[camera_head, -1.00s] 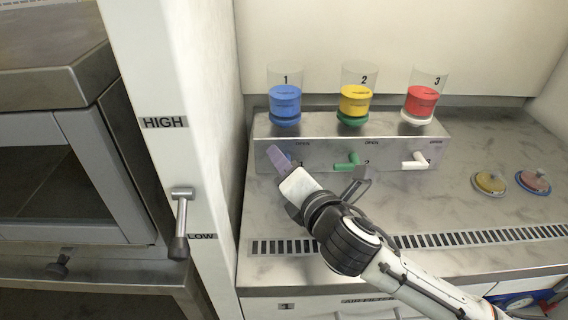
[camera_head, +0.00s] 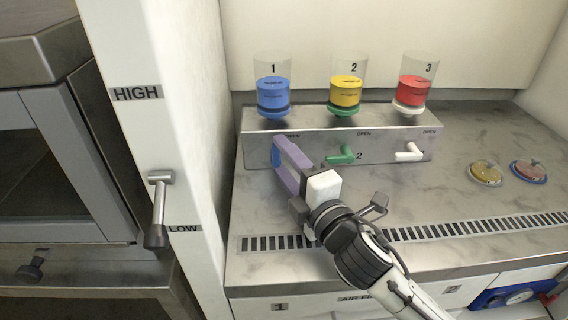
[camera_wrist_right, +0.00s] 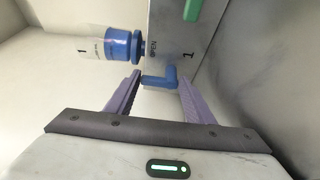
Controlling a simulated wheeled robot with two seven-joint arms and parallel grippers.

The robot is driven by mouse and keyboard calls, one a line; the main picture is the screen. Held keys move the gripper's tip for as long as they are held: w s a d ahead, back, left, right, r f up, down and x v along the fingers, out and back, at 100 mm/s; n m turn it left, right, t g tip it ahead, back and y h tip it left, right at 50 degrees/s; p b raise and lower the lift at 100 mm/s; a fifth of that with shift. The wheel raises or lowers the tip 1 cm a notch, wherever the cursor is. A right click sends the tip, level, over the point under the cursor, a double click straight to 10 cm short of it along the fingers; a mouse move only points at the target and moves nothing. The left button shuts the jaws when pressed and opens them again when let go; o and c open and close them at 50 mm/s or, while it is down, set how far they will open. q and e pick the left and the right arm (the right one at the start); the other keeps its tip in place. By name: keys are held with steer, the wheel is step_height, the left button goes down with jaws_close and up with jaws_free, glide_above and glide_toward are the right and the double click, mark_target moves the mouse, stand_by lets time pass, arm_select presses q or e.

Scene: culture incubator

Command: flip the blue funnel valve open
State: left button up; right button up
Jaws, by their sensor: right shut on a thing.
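The blue funnel (camera_head: 272,97), marked 1, stands at the left end of the metal manifold box (camera_head: 310,150). Its blue valve handle (camera_wrist_right: 160,80) is an L-shaped lever on the box front. In the right wrist view it sits between the two purple fingers, its free arm pointing left in that picture. My right gripper (camera_head: 284,158) is at this valve and shut on the handle; in the head view its fingers hide most of the lever. The blue funnel also shows in the wrist view (camera_wrist_right: 117,45). My left gripper is not in view.
A yellow funnel (camera_head: 345,95) with a green handle (camera_head: 341,156) and a red funnel (camera_head: 411,93) with a white handle (camera_head: 409,152) are to the right. Two round dishes (camera_head: 485,172) (camera_head: 529,171) lie far right. A white post (camera_head: 145,125) with a lever stands left.

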stand_by(0.4)
steer(key=o, duration=1.1)
steer(key=shift+c, duration=0.2)
steer(key=shift+s, duration=0.1)
steer(key=v, duration=1)
steer(key=shift+s, duration=0.1)
